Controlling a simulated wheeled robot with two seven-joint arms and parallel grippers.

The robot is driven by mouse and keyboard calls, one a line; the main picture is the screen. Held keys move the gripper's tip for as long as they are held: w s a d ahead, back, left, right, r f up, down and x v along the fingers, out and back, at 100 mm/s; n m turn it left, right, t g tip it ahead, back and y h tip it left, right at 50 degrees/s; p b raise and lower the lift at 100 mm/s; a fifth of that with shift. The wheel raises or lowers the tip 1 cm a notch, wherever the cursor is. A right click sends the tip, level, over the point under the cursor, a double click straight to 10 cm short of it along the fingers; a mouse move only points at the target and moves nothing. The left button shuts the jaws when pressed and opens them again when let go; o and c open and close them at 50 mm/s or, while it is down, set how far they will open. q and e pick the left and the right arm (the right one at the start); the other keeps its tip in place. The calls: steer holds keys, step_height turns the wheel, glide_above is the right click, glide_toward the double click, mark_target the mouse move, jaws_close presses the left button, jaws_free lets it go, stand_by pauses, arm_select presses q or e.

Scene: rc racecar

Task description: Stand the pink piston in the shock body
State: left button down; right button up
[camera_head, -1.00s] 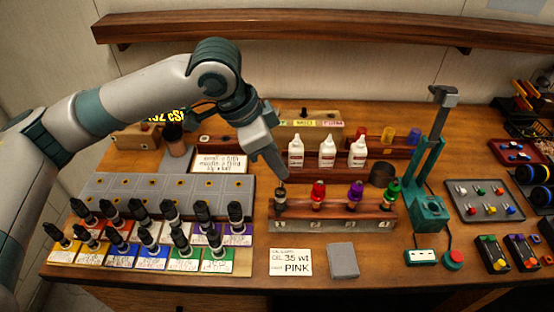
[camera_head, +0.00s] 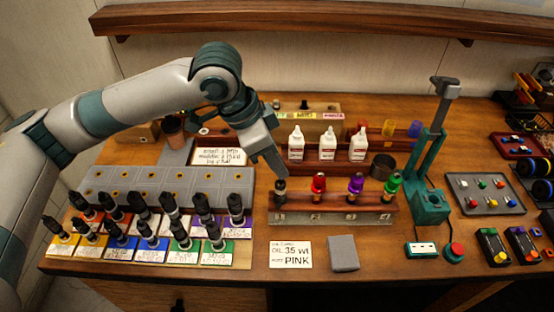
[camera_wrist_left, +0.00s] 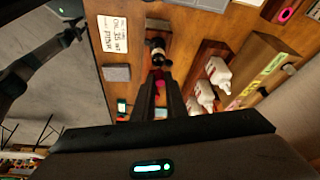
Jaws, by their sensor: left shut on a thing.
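My left gripper (camera_head: 281,172) is above the first slot of the wooden shock rack (camera_head: 332,217). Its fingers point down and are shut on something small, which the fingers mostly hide. In the left wrist view the fingertips (camera_wrist_left: 160,73) are close to a dark shock body (camera_wrist_left: 157,50). This shock body also shows in the head view (camera_head: 280,190), upright in slot 1 directly under the fingertips. I cannot tell whether the held piece touches it. Red and magenta patches show between the fingers; I cannot tell if they are the piston or the coloured shocks behind.
Red (camera_head: 319,184), purple (camera_head: 356,185) and green (camera_head: 393,187) topped shocks stand close by on the right. White bottles (camera_head: 328,147) stand behind the rack. A teal press (camera_head: 430,203) is to the right. A card reading PINK (camera_head: 290,254) and a grey pad (camera_head: 344,253) lie in front.

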arm_select(q)
steer(key=shift+f, duration=0.8)
arm_select(e)
steer(key=shift+d+f, duration=0.2)
steer(key=shift+f, duration=0.05)
arm_select(q)
steer(key=shift+f+b, duration=0.5)
steer(key=shift+f, duration=0.45)
arm_select(e)
steer(key=shift+f, duration=0.3)
arm_select(q)
steer(key=c, duration=1.7)
jaws_free()
arm_select(e)
steer(key=shift+a, duration=0.2)
arm_select(q)
steer(key=shift+r, duration=0.15)
steer(key=b+v, duration=0.3)
steer(key=v, duration=1.4)
steer(key=shift+a, duration=0.15)
arm_select(e)
steer(key=shift+t, duration=0.6)
steer(key=w, duration=0.1)
steer(key=w+a+f, duration=0.1)
steer(key=w, duration=0.1)
steer(key=w+f, duration=0.1)
steer(key=shift+w+a, duration=0.15)
steer(key=shift+a, duration=0.15)
steer(key=shift+s+d, duration=0.15)
steer(key=shift+s, duration=0.05)
